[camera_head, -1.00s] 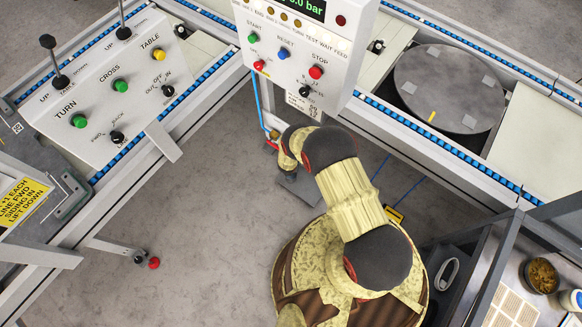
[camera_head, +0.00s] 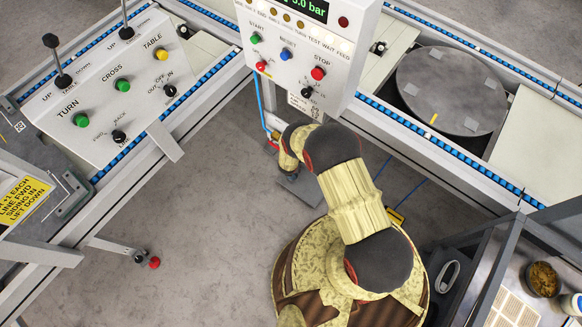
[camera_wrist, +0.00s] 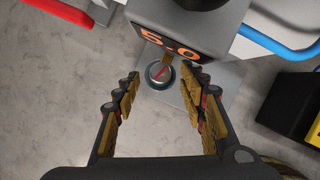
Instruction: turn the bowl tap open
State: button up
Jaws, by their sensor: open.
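In the wrist view, a small round grey knob (camera_wrist: 160,74) with a red line across its face sits between and beyond my fingertips. It looks like the bowl tap, but no label confirms this. The line runs slantwise. A dark unit with an orange 5.0 display (camera_wrist: 170,38) is just above it and a brownish stub lies between them. My gripper (camera_wrist: 166,88) is open, one finger on each side of the knob, with visible gaps and no clear contact. In the head view my arm hides the knob and the fingertips.
A red lever (camera_wrist: 62,11) and a blue hose (camera_wrist: 262,42) lie near the top of the wrist view, with a black and yellow box (camera_wrist: 295,105) at right. The control box (camera_head: 300,50) and conveyor frame (camera_head: 440,150) stand beyond my arm. Bare floor (camera_head: 210,220) lies left.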

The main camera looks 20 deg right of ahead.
jog(key=v, duration=1)
jog(key=shift+c, duration=0.2)
